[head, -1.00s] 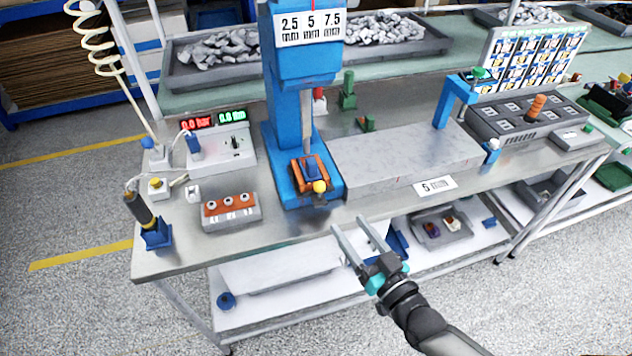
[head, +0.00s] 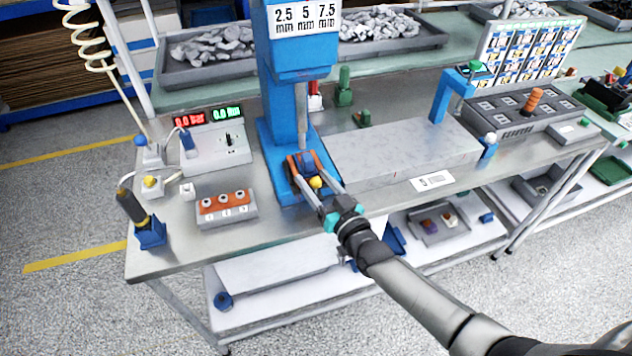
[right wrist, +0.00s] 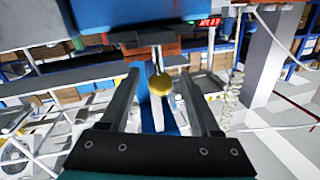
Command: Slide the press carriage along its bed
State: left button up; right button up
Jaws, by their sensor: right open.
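The press carriage (head: 303,163) is an orange and blue block with a yellow knob (head: 316,182) on its front. It sits at the left end of the bed, under the blue press column (head: 285,105). The bed (head: 400,155) is a long grey slab running right from the press. My right gripper (head: 312,185) is open, its fingers reaching to either side of the knob. In the right wrist view the yellow knob (right wrist: 161,84) lies between the two open fingers, with no contact visible. My left gripper is not in view.
A blue bracket (head: 453,98) stands at the bed's right end. A white label plate (head: 432,181) lies at the bench's front edge. Left of the press are an orange-topped box (head: 226,207) and a gauge box with lit displays (head: 213,150). Green pieces stand behind the bed.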

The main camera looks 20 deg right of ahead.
grip_shut()
dwell(0.6)
dwell(0.9)
